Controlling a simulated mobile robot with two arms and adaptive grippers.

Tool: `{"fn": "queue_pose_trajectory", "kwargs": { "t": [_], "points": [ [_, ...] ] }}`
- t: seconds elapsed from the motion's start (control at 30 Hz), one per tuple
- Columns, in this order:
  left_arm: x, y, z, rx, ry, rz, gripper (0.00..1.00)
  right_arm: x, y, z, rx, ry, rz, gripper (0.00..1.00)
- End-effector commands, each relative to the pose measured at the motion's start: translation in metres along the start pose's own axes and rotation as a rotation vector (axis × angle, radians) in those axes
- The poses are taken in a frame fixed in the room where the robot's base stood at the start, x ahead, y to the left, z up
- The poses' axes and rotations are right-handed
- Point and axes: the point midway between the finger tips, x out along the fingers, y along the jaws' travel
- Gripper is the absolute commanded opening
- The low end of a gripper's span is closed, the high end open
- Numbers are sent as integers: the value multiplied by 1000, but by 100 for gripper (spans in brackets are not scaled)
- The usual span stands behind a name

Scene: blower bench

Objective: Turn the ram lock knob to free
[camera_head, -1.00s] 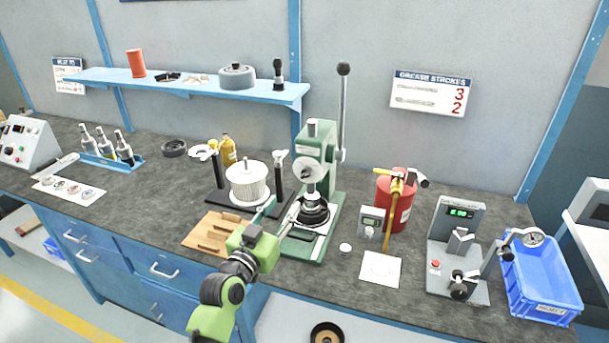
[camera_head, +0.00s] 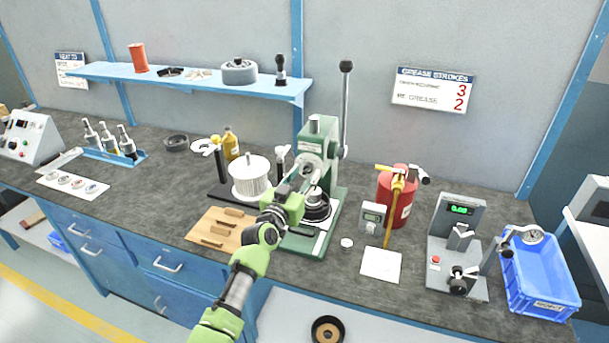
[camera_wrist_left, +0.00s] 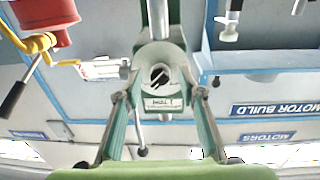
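The green arbor press (camera_head: 323,125) stands on the bench, with its tall lever upright. A round grey knob or collar (camera_head: 312,165) shows on the front of its head, partly covered by my left gripper (camera_head: 308,180). In the left wrist view the press head carries a dark round part (camera_wrist_left: 160,74) with pale lines, above a "1 TON" label; I cannot tell which way it is turned. My left gripper (camera_wrist_left: 160,94) is open, its fingers spread on either side of the press head, with nothing held. My right gripper is not in view.
The press lever (camera_head: 345,95) rises behind the head. A red grease canister (camera_head: 404,205) and small meter (camera_head: 372,218) stand to the right.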

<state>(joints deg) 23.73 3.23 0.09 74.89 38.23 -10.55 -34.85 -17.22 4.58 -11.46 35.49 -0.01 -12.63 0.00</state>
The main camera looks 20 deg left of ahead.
Motion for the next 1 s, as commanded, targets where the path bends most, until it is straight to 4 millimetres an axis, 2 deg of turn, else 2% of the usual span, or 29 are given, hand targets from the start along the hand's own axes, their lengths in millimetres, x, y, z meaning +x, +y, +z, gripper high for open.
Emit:
{"fn": "queue_pose_trajectory", "kwargs": {
  "t": [0.37,0.5,0.77,1.0],
  "points": [
    [4,0,0,0,0,-1,36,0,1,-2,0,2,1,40],
    [4,0,0,0,0,0,0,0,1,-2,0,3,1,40],
    [4,0,0,-7,0,0,0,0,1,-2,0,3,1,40],
    [4,0,1,-84,4,0,0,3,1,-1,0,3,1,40]
  ]
}}
